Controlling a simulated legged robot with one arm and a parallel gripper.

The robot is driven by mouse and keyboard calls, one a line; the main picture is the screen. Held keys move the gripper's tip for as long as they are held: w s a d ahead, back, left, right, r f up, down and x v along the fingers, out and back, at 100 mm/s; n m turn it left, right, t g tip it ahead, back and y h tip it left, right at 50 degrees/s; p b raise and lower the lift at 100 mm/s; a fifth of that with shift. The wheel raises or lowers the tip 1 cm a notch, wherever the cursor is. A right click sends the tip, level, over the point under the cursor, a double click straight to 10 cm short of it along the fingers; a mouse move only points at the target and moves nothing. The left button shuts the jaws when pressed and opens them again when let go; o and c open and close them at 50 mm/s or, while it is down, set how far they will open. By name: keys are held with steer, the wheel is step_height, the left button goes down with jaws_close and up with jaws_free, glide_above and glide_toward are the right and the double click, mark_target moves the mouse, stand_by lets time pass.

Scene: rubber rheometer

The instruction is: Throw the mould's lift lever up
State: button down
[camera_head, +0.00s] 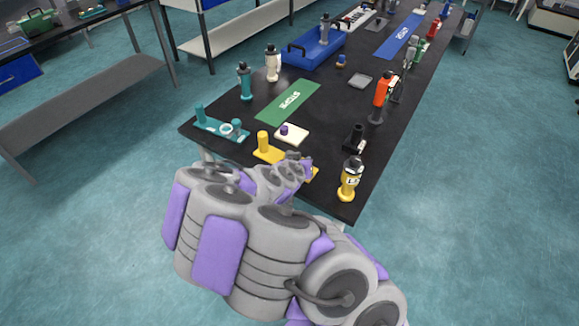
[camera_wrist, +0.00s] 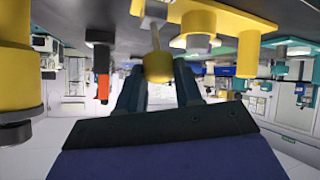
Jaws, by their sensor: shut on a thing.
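The yellow fixture (camera_head: 267,154) lies near the front edge of the black table, with a yellow post at its left end. My gripper (camera_head: 302,167) is at its right part and hides much of that end. In the wrist view, which is upside down, a thin pale rod with a yellow knob (camera_wrist: 158,68) comes off the yellow base (camera_wrist: 228,18); this looks like the lift lever. My two dark fingers (camera_wrist: 158,76) stand on either side of the knob, shut on it. The lever's exact tilt is hard to tell.
A yellow-and-black bottle-like piece (camera_head: 350,180) stands right of my gripper, near the table corner. A black fixture (camera_head: 354,138), a white plate with a purple knob (camera_head: 291,134) and a teal fixture (camera_head: 222,128) are close by. A green mat (camera_head: 288,101) lies behind.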

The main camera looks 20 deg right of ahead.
steer(key=shift+s+f, duration=0.15)
steer(key=shift+f, duration=0.1)
steer(key=c, duration=1.2)
jaws_free()
steer(key=shift+a, duration=0.1)
steer(key=o, duration=0.3)
steer(key=shift+a, duration=0.2)
steer(key=shift+o, duration=0.7)
steer(key=shift+a+r, duration=0.1)
steer(key=shift+r, duration=0.1)
